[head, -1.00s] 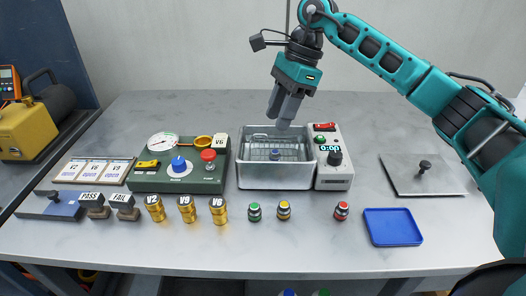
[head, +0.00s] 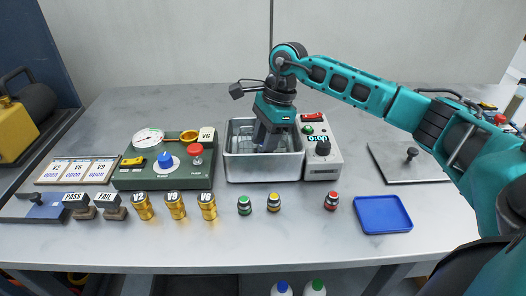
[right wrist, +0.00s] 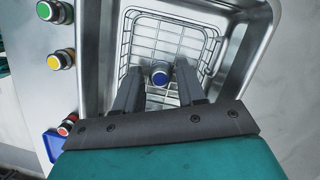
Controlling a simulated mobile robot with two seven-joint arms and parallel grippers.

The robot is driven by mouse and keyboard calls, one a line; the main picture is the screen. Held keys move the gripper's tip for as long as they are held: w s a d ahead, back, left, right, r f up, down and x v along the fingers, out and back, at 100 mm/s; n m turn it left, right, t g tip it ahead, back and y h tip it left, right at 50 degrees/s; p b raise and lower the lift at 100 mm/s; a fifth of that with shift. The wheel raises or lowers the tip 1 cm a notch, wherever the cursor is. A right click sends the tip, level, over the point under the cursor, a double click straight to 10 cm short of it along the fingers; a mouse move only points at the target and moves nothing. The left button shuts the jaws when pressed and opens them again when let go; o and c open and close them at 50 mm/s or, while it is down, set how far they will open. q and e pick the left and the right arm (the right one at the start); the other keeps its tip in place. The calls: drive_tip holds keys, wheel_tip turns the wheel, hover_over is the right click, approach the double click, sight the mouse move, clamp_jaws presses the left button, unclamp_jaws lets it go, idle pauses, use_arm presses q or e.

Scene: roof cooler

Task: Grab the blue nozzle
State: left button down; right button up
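The blue nozzle (right wrist: 160,74) stands on the wire rack inside the metal basin (head: 265,172), seen from above in the right wrist view. In the head view my right gripper hides it. My right gripper (head: 267,146) reaches down into the basin, fingers pointing down. In the right wrist view its fingers (right wrist: 159,70) are open, one on each side of the nozzle, with gaps visible between them and it. My left gripper is not in view.
The basin's metal walls surround my right gripper closely. A control box (head: 321,160) adjoins the basin on the right. Green (head: 244,205), yellow (head: 273,202) and red (head: 331,201) nozzles stand in front, beside a blue tray (head: 383,213). A green test panel (head: 165,175) is left.

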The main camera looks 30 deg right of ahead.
drive_tip(key=shift+a+f, duration=0.15)
drive_tip(key=shift+f, duration=0.3)
clamp_jaws()
drive_tip(key=shift+r, duration=0.2)
